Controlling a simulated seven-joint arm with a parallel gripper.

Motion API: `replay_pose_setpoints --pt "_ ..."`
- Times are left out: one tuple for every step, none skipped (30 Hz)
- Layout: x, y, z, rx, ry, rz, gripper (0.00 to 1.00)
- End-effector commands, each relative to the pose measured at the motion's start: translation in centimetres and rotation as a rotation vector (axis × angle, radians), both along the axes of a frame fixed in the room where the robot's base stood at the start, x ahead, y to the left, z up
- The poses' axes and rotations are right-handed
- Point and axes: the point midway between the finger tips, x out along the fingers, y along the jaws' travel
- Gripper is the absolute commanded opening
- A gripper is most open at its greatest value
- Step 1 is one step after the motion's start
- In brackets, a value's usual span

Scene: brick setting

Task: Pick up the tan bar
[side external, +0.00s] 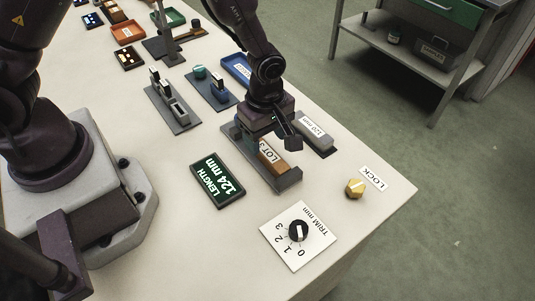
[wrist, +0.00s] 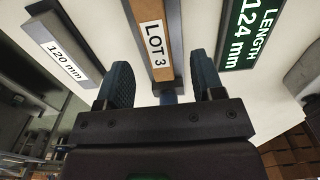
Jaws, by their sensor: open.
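The tan bar (side external: 274,165) with a white "LOT 3" label lies in a dark grey fixture (side external: 290,182) near the middle of the table. In the wrist view the tan bar (wrist: 147,9) runs down from the top edge, between and beyond my fingers. My gripper (side external: 281,134) is over the far end of the bar, hiding part of it. In the wrist view my gripper (wrist: 162,82) is open, with one blue ribbed finger on each side of the bar's line. I see no finger touching the bar.
A grey block labelled "120 mm" (side external: 314,128) stands close on the right. A green "LENGTH 124 mm" display (side external: 217,180) is on the left. A trim dial (side external: 298,231) and yellow lock knob (side external: 355,187) are near the front. A blue tray (side external: 236,68) and several fixtures stand behind.

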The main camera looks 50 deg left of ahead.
Motion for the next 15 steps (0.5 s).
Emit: replay_pose_setpoints --pt "0.0 0.0 -0.3 0.000 0.000 0.000 0.62" --pt "0.0 0.0 -0.5 0.000 0.000 0.000 0.62" --pt "0.0 0.1 -0.7 0.000 0.000 0.000 0.62" --pt "0.1 0.1 -1.0 0.000 0.001 0.000 0.62" --pt "0.1 0.1 -1.3 0.001 0.001 0.000 0.62" --pt "0.1 0.1 -1.9 0.001 0.002 -0.001 0.62" --pt "0.2 0.1 -2.4 0.000 0.003 -0.001 0.62" --pt "0.2 0.2 -2.9 0.001 0.004 -0.001 0.62" --pt "0.3 0.2 -3.5 0.000 0.003 -0.001 0.62" --pt "0.4 0.2 -4.0 0.000 0.003 0.000 0.62" --pt "0.3 0.2 -4.4 0.001 0.003 -0.001 0.62" --pt "0.3 0.2 -4.9 0.001 0.003 -0.001 0.62" --pt "0.4 0.2 -5.1 0.001 0.001 -0.001 0.62" --pt "0.4 0.2 -5.3 0.000 0.001 -0.001 0.62" --pt "0.4 0.2 -5.5 0.000 0.000 -0.001 0.62"
